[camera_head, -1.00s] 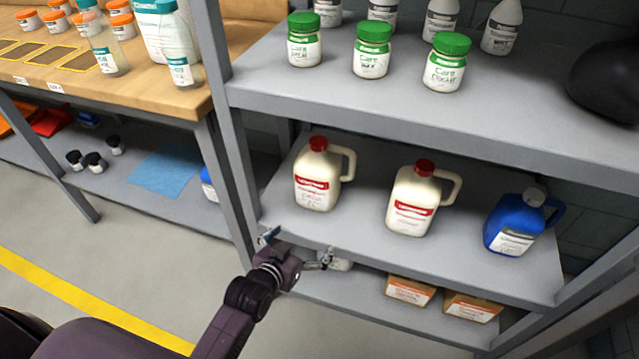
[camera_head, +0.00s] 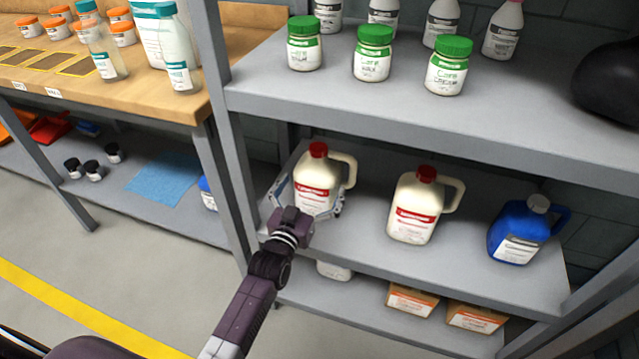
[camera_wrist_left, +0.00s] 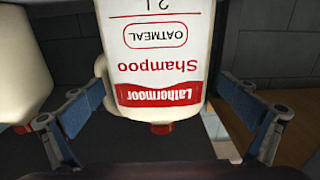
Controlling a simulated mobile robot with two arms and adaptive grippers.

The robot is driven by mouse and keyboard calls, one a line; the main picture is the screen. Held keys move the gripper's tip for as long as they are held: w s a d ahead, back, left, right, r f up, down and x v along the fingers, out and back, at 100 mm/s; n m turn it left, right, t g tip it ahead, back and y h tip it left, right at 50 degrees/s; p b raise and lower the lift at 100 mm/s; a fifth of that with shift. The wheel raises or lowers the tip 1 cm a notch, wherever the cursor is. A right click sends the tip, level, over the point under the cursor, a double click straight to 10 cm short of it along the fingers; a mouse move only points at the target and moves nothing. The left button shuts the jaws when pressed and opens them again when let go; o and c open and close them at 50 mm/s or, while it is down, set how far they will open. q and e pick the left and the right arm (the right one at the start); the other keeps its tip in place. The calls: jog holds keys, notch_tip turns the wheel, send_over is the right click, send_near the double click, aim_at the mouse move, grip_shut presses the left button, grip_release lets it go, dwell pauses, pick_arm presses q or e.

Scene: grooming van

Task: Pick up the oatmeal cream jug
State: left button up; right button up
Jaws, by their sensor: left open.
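The oatmeal cream jug (camera_head: 318,181) stands upright on the middle shelf, left of a second cream jug, with a red cap and a handle on its right. In the left wrist view the label of this jug (camera_wrist_left: 160,45) appears upside down and reads "OATMEAL Shampoo". My left gripper (camera_head: 308,207) is open, with one finger on each side of the jug. In the left wrist view the fingers stand apart from the jug's sides, with gaps showing. My right gripper is not in view.
A second cream jug (camera_head: 415,205) stands just right, and a blue jug (camera_head: 522,232) farther right on the same shelf (camera_head: 465,255). The upper shelf (camera_head: 400,106) with green-lidded jars overhangs above. A shelf post (camera_head: 227,130) rises on the left.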

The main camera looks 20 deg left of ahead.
pick_arm(q)
jog(key=w, duration=0.3)
jog(key=shift+d, duration=0.1)
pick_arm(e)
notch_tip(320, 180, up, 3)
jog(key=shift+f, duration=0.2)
pick_arm(q)
jog(key=shift+r, duration=0.1)
jog(key=c, duration=1.2)
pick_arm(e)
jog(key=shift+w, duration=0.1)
